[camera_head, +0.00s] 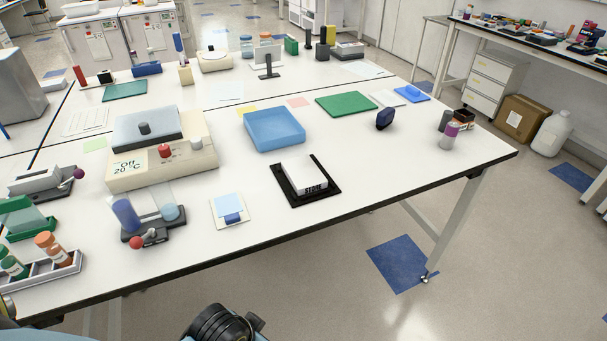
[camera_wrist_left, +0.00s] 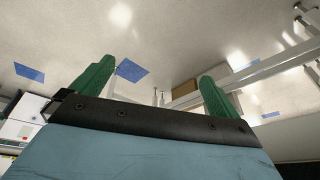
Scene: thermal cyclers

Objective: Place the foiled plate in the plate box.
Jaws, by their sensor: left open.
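A white box-like block marked STORE (camera_head: 303,172) stands on a black mat (camera_head: 323,199) near the table's front edge; it may be the plate box, but I cannot tell whether it is open. I cannot pick out the foiled plate with certainty. A bench device with a grey lid (camera_head: 146,128) and a display reading Off, 20 °C stands at the left; its lid looks down, hiding anything inside. My left gripper (camera_wrist_left: 157,70) is open and empty in its wrist view, its green fingers apart with floor behind them. No gripper shows in the head view.
A blue tray (camera_head: 275,140) lies mid-table. A small device with a red knob (camera_head: 136,242) and a pale card with a light blue pad (camera_head: 228,203) are near the front edge. A tube rack (camera_head: 38,284) is at front left. The table's right front is mostly clear.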

